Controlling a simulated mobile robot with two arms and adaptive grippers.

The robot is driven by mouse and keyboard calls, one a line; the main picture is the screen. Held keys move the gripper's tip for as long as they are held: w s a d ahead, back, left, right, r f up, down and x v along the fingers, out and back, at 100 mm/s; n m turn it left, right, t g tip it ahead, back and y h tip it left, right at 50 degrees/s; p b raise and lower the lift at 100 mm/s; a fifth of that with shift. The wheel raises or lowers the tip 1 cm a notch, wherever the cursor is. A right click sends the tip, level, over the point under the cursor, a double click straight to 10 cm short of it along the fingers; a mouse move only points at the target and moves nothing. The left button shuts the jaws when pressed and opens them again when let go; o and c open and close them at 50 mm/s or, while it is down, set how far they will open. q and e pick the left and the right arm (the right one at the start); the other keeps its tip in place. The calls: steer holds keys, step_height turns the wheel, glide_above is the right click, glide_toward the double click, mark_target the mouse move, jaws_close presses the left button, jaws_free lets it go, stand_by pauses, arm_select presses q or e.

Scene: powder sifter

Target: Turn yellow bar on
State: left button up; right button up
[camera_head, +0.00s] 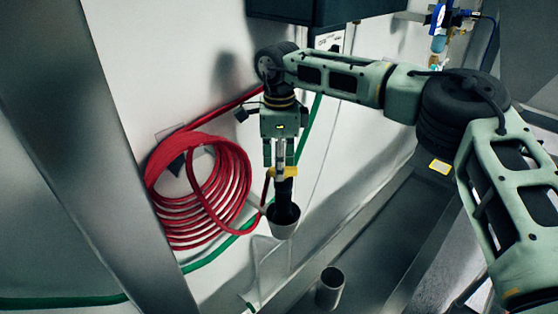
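The yellow bar (284,172) is a small yellow piece near the middle of the view, just above a black fitting (284,190). My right gripper (279,163) points down at it from above, and its fingertips overlap or touch the bar in the picture. The fingers stand slightly apart with a pale metal part showing between them. I cannot tell whether they grip the bar. The fitting's lower end reaches into a grey cup-shaped funnel (283,230). My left gripper is out of view.
A coiled red hose (205,205) hangs on the wall left of my gripper. A green hose (205,260) runs past it. A grey metal cup (330,287) stands below right. A dark box (325,8) hangs above; a grey post (95,150) crosses the left.

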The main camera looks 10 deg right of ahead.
jaws_close()
stand_by(0.3)
